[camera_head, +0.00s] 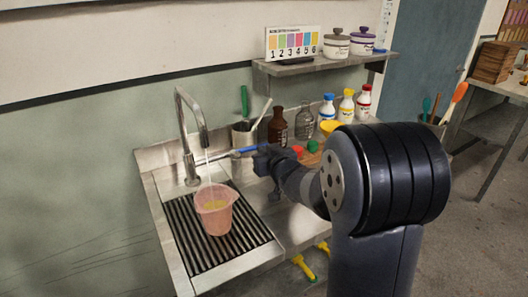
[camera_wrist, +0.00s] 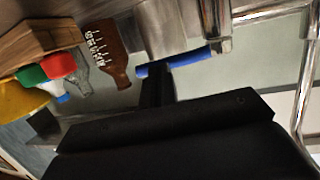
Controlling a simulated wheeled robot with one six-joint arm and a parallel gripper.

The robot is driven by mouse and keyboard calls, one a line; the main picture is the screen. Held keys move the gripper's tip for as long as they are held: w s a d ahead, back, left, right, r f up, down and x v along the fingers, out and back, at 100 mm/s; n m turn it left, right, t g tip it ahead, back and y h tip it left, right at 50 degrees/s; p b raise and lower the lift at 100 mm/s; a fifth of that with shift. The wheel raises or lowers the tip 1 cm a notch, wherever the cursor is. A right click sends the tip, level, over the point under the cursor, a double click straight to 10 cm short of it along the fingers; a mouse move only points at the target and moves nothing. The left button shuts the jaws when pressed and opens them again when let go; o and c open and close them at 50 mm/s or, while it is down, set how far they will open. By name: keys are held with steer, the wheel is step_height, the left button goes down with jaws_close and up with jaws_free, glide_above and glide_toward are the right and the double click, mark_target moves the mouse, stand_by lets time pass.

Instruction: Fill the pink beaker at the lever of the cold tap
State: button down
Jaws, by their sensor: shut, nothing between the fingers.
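The pink beaker (camera_head: 214,220) stands upright on the black slatted grate of the sink, under the spout of the tap (camera_head: 183,125). A thin pale stream runs from the spout down into it, and something yellowish shows inside. The tap's blue lever (camera_head: 246,150) points right, towards my gripper (camera_head: 262,158). In the wrist view the blue lever (camera_wrist: 176,61) lies across the tip of my shut gripper (camera_wrist: 156,80). The fingers are at the lever with nothing between them; I cannot tell whether they touch it. The beaker is not in the wrist view.
A brown bottle (camera_head: 278,126), a clear bottle (camera_head: 305,122) and a pot with tools (camera_head: 243,134) stand behind my gripper. Several capped bottles, one of them blue-capped (camera_head: 327,108), stand further right. A shelf (camera_head: 310,67) hangs above. The grate's front (camera_head: 220,258) is clear.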

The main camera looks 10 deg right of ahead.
steer(key=shift+w, duration=0.15)
steer(key=shift+w+f, duration=0.1)
steer(key=shift+w, duration=0.6)
steer(key=shift+w+r, duration=0.1)
steer(key=shift+r, duration=0.1)
